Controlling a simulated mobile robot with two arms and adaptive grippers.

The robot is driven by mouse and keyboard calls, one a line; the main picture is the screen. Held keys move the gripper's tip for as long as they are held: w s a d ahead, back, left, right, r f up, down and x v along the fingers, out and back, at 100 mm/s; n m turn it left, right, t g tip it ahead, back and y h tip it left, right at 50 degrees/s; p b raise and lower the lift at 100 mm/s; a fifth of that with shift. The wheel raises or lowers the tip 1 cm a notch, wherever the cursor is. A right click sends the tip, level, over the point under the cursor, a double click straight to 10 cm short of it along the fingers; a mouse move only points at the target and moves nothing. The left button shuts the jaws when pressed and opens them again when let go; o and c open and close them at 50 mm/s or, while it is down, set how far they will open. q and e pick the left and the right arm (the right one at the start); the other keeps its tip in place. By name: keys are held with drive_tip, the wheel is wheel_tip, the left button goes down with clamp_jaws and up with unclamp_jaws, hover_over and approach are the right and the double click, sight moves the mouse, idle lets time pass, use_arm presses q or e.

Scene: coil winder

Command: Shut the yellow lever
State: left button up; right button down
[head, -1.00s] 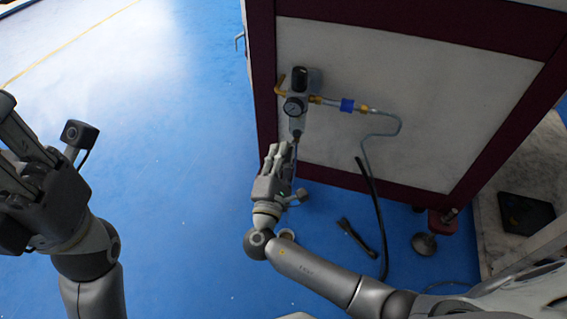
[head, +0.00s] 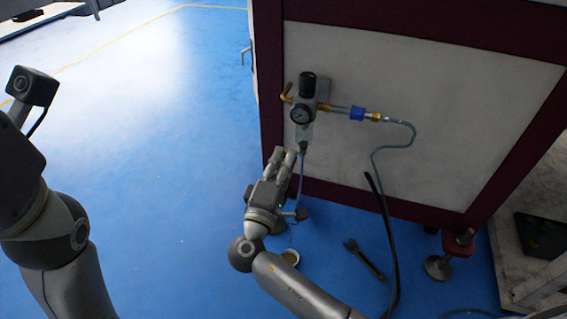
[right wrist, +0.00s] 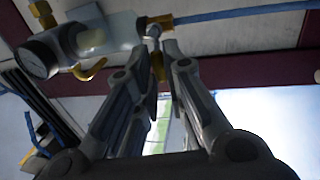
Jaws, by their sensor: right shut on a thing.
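The yellow lever (right wrist: 157,66) shows in the right wrist view as a short yellow piece below a small silver fitting, between my fingertips. My right gripper (right wrist: 164,78) is shut on it; the fingers cover part of the lever. In the head view my right gripper (head: 286,156) is just below the regulator (head: 307,100), and I cannot make out the lever there. My left arm (head: 45,225) stands at the left edge, with its gripper fingers out of the frame.
A round gauge (head: 300,112) and bent brass pipe (head: 286,94) are close above my right gripper; the gauge (right wrist: 38,58) also fills the wrist view's left. A grey tube (head: 408,135) runs right. A wrench-like tool (head: 364,258) lies on the open blue floor (head: 170,190).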

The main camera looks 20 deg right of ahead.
idle(0.3)
drive_tip(key=c, duration=1.5)
unclamp_jaws()
drive_tip(key=v, duration=1.2)
